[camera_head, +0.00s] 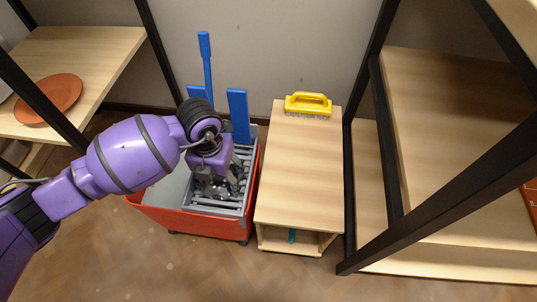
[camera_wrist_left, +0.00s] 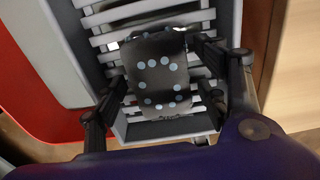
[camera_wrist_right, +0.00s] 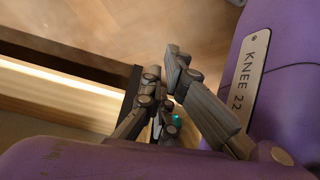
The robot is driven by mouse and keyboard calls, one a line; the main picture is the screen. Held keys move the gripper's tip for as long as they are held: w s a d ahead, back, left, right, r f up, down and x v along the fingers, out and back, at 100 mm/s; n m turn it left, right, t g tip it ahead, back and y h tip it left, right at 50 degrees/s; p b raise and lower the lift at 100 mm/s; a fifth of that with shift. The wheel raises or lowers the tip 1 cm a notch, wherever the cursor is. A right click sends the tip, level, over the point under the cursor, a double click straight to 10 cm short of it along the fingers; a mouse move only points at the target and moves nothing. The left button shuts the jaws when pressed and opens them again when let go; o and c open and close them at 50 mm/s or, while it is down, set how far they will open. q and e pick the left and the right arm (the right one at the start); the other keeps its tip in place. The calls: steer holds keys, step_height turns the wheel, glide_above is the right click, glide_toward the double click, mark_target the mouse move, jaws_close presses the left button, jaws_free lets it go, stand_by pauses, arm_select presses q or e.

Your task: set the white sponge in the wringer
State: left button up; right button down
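The wringer (camera_head: 217,208) is a grey slatted frame in the red bucket (camera_head: 198,222). It fills much of the left wrist view (camera_wrist_left: 120,15). My left gripper (camera_head: 218,190) reaches down into it. In the left wrist view, a dark grey block with pale round dots (camera_wrist_left: 158,75) lies against the slats between my left fingers. It looks like the sponge in shade, though its white does not show. The fingers stand spread on either side of it, with slight gaps. My right gripper (camera_wrist_right: 162,72) shows only in its wrist view, fingertips together and empty.
A wooden cabinet (camera_head: 297,180) stands right of the bucket, with a yellow-handled block (camera_head: 308,104) on top and a teal thing (camera_head: 292,235) inside. Blue handles (camera_head: 238,112) rise behind the wringer. Black-framed shelves flank both sides; the left holds a terracotta plate (camera_head: 50,97).

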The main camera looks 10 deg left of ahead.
mark_target(219, 178)
steer(key=shift+s, duration=0.25)
arm_select(q)
step_height(219, 178, up, 12)
steer(key=p, duration=0.4)
steer(key=shift+r+p, duration=0.2)
steer(key=shift+p, duration=0.15)
arm_select(e)
steer(key=shift+m, duration=0.3)
steer(key=r, duration=0.4)
steer(key=shift+a, duration=0.2)
steer(key=shift+w+r, duration=0.1)
